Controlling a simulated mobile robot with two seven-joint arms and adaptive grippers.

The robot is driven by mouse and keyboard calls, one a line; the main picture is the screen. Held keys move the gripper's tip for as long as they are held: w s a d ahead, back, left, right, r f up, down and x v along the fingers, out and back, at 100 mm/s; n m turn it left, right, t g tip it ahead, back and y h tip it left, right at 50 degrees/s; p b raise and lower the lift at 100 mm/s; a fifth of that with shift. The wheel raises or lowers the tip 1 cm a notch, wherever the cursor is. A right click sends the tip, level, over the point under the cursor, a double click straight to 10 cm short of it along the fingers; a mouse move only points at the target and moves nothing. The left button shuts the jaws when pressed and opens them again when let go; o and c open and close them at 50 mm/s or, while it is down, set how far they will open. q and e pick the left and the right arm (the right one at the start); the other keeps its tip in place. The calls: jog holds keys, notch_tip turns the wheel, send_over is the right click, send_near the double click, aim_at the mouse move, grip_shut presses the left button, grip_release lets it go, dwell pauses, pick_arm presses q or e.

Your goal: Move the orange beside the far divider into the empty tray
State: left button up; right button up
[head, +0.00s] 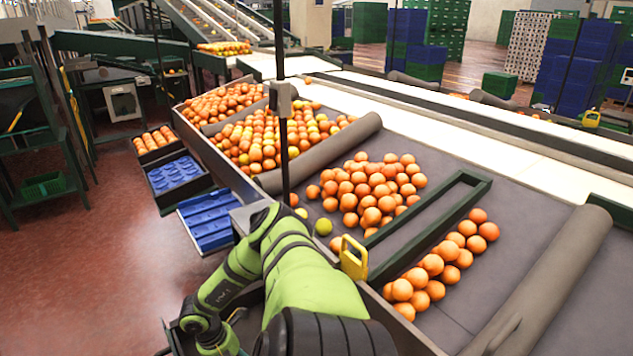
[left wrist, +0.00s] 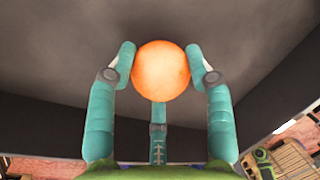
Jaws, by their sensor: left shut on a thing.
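My left gripper (left wrist: 162,60) has its teal fingers closed around a single orange (left wrist: 160,78) in the left wrist view. The orange is held at the fingertips, in front of a plain dark grey surface. In the head view my green left arm bends over the table's near edge and down at the lower left; its fingers and the held orange are hidden there. A grey padded divider (head: 322,153) crosses the table, with loose oranges (head: 372,186) on its near side. A blue moulded tray (head: 207,226) with no fruit visible lies left of the table. My right gripper is not in view.
Another blue insert (head: 173,173) sits in a dark crate, with a crate of oranges (head: 153,139) behind it. A dark green frame (head: 440,215) with a yellow handle (head: 354,258) lies on the table. More oranges lie to its right (head: 450,255). Red floor is open at left.

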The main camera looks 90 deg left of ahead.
pick_arm(q)
jog(key=o, duration=1.3)
jog(key=shift+c, duration=0.2)
jog(key=o, duration=0.4)
jog(key=shift+f, duration=0.1)
jog(key=shift+p+v, duration=2.35)
jog(key=shift+v, duration=0.25)
jog(key=p+v, duration=0.3)
jog(key=w+p+v, duration=0.1)
jog(key=p+v, duration=0.2)
jog(key=p, duration=0.1)
jog(key=shift+w+r, duration=0.2)
jog(key=shift+r, duration=0.3)
